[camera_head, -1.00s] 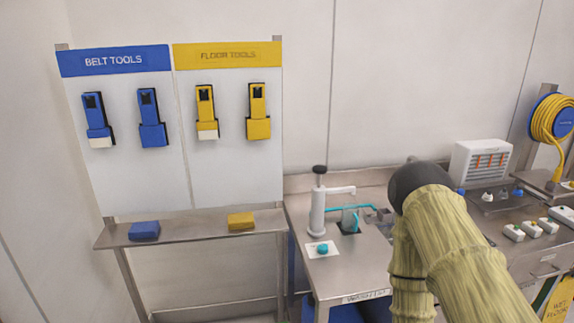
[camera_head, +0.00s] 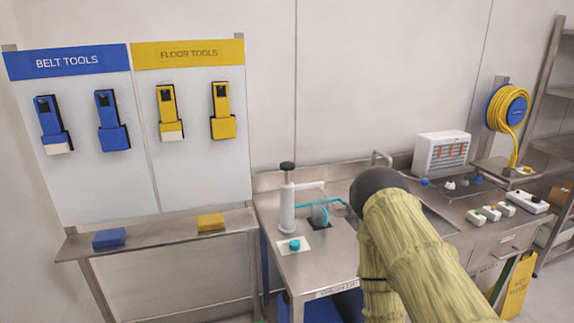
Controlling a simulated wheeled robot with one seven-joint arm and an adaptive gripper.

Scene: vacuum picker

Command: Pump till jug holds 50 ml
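A white upright pump (camera_head: 288,208) with a black knob on top and a sideways spout stands on the steel bench, left of my arm. A small rounded grey-blue vessel (camera_head: 320,214), perhaps the jug, sits right of the pump below the spout; its level and any marks are too small to read. A thin teal strip or tube (camera_head: 335,201) runs beside it toward my arm. A teal round piece (camera_head: 295,245) lies on a white card in front of the pump. My sleeved arm with a dark rounded end covers the bench's middle; my gripper's fingers do not show.
The steel bench (camera_head: 275,262) continues right past a sink, a white slatted unit (camera_head: 441,152) and several small white boxes. A tool board (camera_head: 95,180) with blue and yellow tools stands at left above a shelf (camera_head: 160,238). A yellow hose reel (camera_head: 508,108) hangs at right.

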